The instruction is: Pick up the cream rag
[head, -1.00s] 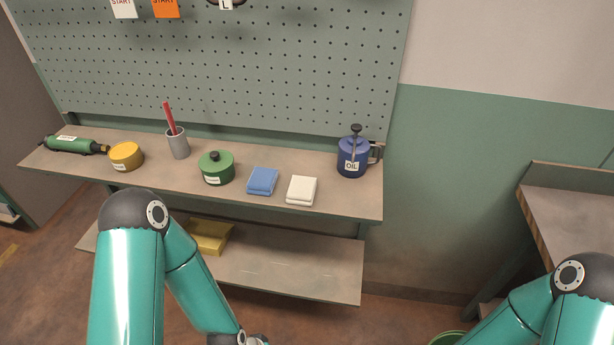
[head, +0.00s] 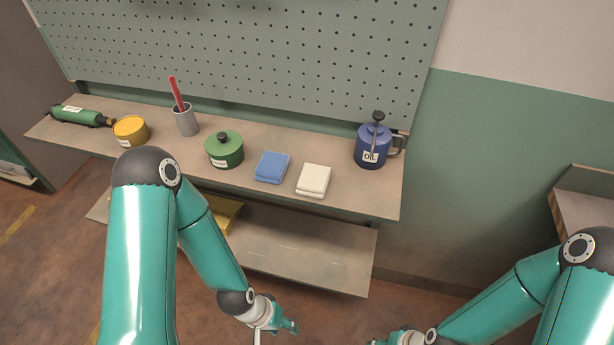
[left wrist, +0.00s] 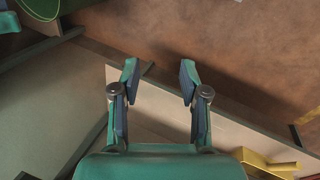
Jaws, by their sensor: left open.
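The cream rag (head: 313,180) is a folded cloth lying flat near the front edge of the upper shelf in the head view. It is right of a folded blue rag (head: 271,167), with a small gap between them. My left gripper (head: 276,331) is low in front of the shelf unit, well below and apart from the cream rag. In the left wrist view its two fingers (left wrist: 159,76) are spread with nothing between them, and the cream rag is not visible there. My right gripper (head: 384,341) shows only partly at the bottom edge; its jaws are unclear.
The upper shelf (head: 345,202) also holds a blue oil can (head: 372,146), a green pot (head: 224,150), a grey cup (head: 186,122), a yellow tin (head: 131,130) and a green tool (head: 80,116). The lower shelf (head: 310,262) carries a yellow object (head: 225,211). A pegboard stands behind.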

